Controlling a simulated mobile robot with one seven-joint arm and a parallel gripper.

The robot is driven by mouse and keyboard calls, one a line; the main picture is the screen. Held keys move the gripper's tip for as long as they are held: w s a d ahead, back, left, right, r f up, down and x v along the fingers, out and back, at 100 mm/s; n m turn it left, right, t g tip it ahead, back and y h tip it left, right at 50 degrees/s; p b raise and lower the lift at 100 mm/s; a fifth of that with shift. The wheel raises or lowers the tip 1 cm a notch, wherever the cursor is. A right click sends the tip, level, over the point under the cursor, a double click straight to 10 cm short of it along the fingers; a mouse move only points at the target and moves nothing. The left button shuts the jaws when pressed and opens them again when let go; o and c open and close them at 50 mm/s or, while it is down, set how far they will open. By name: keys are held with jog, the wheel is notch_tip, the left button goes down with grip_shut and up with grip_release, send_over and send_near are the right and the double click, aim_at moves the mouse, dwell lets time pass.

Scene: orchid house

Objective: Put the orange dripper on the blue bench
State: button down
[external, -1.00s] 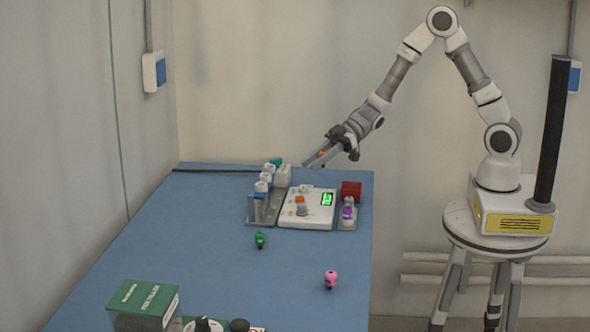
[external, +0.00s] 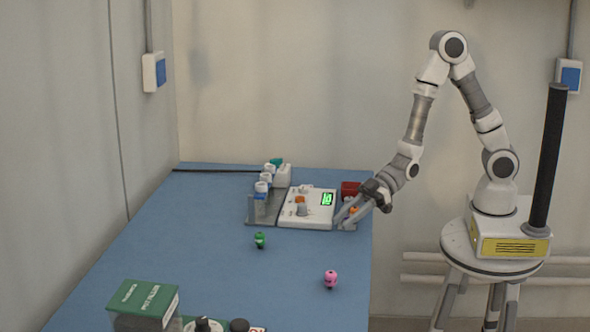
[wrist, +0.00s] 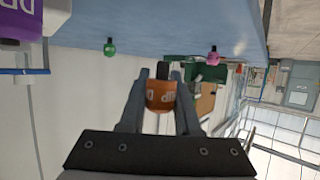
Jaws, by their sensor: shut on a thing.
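The orange dripper (wrist: 160,97) is held between the two fingers of my gripper (wrist: 161,72) in the wrist view. In the external view the dripper shows as a small orange spot (external: 354,211) at my gripper (external: 345,216). The bench also shows at the top of the wrist view (wrist: 170,30). I cannot tell how far the dripper is above the bench.
A white device with a green display (external: 310,220) stands beside a grey rack (external: 262,220) with vials. A red block (external: 349,187) is behind my gripper. A green dripper (external: 260,240) and a pink dripper (external: 330,279) stand on the bench. A green-topped box (external: 145,298) is nearest. The bench's left-middle is clear.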

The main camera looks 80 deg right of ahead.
aim_at(344, 250)
jog(key=shift+a+f, duration=0.75)
jog(key=shift+a, duration=0.35)
jog(key=shift+f+b, duration=0.75)
jog(key=shift+f, duration=1.1)
jog(key=shift+f, duration=0.2)
jog(key=c, duration=0.6)
grip_release()
